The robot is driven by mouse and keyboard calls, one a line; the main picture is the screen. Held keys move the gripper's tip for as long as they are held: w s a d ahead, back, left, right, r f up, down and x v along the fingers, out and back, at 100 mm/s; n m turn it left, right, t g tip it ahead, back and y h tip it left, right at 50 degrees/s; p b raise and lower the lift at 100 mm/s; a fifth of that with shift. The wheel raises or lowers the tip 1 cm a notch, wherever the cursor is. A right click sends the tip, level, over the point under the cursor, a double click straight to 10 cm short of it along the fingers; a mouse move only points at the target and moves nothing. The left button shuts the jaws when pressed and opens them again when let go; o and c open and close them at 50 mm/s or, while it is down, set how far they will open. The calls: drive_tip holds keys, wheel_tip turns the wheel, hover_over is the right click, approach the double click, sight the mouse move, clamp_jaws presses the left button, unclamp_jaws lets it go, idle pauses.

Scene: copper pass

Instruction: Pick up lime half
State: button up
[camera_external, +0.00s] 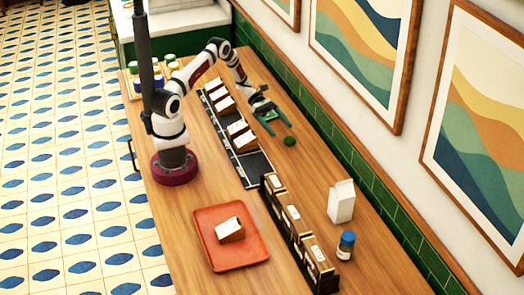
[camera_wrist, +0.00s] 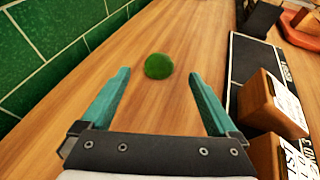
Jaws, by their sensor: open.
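The lime half (camera_external: 289,141) is a small green dome resting on the wooden counter, near the green tiled wall. It also shows in the wrist view (camera_wrist: 158,66), round side up, ahead of my fingertips and roughly centred between them. My gripper (camera_external: 274,121) has green fingers and is open and empty. In the wrist view, the gripper's fingers (camera_wrist: 158,80) are spread wide on either side, with the lime half a little beyond them. They do not touch it.
A black rail (camera_external: 256,170) with several boxes (camera_external: 240,137) runs beside the lime half. Farther along stand a black holder with boxes (camera_external: 290,215), a white carton (camera_external: 341,202), a blue-lidded jar (camera_external: 346,244) and an orange tray (camera_external: 208,257) holding a box. Counter around the lime half is clear.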

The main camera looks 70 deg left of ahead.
sight(290, 139)
drive_tip(key=x, duration=0.5)
drive_tip(key=shift+f, duration=0.1)
drive_tip(key=c, duration=0.9)
